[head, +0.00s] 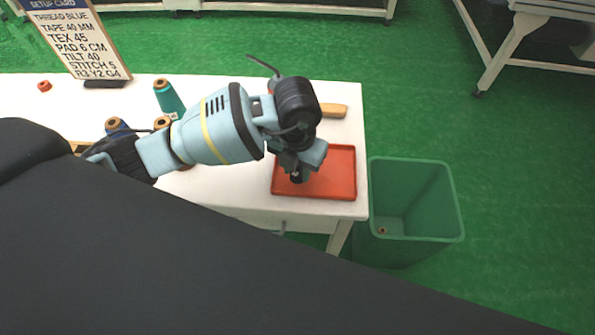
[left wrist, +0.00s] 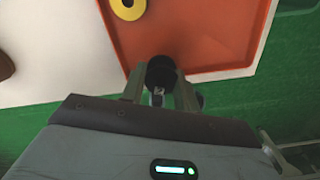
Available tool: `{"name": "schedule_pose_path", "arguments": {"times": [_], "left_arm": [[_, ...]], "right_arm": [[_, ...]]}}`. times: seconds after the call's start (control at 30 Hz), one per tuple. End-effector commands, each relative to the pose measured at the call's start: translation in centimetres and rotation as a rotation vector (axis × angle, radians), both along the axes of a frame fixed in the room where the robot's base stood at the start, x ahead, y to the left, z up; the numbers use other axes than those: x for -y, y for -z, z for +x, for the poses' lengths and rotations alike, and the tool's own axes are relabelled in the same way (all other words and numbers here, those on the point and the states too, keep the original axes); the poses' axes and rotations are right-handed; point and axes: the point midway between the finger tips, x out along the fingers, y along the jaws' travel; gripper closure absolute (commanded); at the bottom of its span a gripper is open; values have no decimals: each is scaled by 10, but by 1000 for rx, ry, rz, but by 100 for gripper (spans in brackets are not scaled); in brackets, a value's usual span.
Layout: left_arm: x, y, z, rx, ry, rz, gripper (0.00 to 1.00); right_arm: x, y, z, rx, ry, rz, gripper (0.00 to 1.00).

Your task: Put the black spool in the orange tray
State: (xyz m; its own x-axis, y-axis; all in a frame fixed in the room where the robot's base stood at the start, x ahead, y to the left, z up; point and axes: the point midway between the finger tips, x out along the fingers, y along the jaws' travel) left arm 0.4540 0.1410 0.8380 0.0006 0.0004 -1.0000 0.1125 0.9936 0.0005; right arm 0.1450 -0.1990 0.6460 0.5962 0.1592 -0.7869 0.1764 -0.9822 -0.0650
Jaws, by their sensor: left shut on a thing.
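The orange tray (head: 340,185) lies flat near the right end of the white table. It fills the upper middle of the left wrist view (left wrist: 205,35). My left gripper (head: 298,172) reaches over the tray, pointing down. It is shut on the black spool (left wrist: 160,71), which shows between the fingers in the left wrist view. In the head view the spool is mostly hidden by the gripper. I cannot tell whether its lower end touches the tray floor. My right gripper is not in view.
A yellow ring-shaped thing (left wrist: 128,6) lies near the tray's edge. A wooden handle (head: 334,110) lies behind the tray. A teal spool (head: 168,97) and other spools stand left, near a setup card (head: 75,40). A green bin (head: 440,200) stands right of the table.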

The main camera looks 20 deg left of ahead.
Motion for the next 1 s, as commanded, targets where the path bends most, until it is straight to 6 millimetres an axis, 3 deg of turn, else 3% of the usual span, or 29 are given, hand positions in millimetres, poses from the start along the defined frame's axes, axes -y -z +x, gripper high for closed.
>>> {"name": "schedule_pose_path", "arguments": {"times": [0.23, 0.5, 0.9, 0.93, 1.0], "left_arm": [[-2, 0, 9, 1, -2, -1, 91], [-2, 35, 8, -1, 0, -1, 91], [-2, 40, 8, 0, 0, 0, 91], [-2, 39, 8, 0, 0, 0, 66], [-2, 39, 8, 0, 0, 0, 56]], "right_arm": [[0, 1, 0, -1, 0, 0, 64], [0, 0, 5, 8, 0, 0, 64], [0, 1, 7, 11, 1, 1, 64], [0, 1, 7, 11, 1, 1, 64], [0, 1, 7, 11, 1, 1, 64]]}}
